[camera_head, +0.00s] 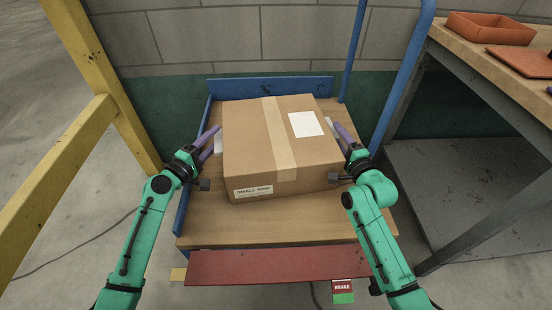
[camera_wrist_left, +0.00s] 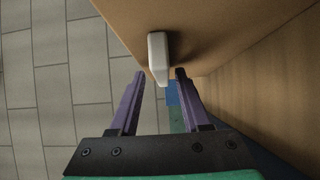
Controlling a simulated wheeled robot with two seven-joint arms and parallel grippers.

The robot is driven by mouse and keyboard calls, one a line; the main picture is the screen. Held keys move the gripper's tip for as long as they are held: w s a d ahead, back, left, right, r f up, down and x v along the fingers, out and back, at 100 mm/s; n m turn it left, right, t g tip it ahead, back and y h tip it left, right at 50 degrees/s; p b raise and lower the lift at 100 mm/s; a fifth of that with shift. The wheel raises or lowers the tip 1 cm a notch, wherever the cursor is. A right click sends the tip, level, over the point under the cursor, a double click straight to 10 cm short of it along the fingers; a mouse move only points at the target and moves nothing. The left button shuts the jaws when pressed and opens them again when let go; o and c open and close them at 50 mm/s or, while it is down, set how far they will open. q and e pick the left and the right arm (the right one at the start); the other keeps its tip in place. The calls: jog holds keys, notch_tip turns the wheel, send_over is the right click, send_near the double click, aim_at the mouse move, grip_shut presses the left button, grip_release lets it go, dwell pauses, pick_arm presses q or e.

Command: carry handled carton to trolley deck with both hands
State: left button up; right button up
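The brown cardboard carton (camera_head: 252,135) has a tape strip, a white label on top and a "SMALL" label on its front. It sits a little turned on the wooden trolley deck (camera_head: 270,230). White handles stick out from its left side (camera_head: 218,144) and right side (camera_head: 329,123). My left gripper (camera_head: 214,139) is at the left handle with its purple fingers apart. In the left wrist view, the handle's (camera_wrist_left: 157,50) lower end lies between the open fingertips (camera_wrist_left: 161,74). My right gripper (camera_head: 338,131) is beside the right handle, fingers seemingly apart, partly hidden by its wrist.
The trolley has a blue back rim (camera_head: 270,87), a blue upright (camera_head: 354,50) and a red front bar (camera_head: 275,267). A yellow frame (camera_head: 110,95) stands left. A workbench (camera_head: 480,65) with orange trays (camera_head: 490,28) stands right. Bare deck lies in front of the carton.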

pick_arm(q)
jog(key=v, duration=1.1)
jog(key=shift+s+a+f, duration=0.1)
jog(key=shift+s+a, duration=0.1)
jog(key=shift+s, duration=0.25)
pick_arm(e)
jog(key=shift+s, duration=0.15)
jog(key=v, duration=1.1)
jog(key=shift+s, duration=0.35)
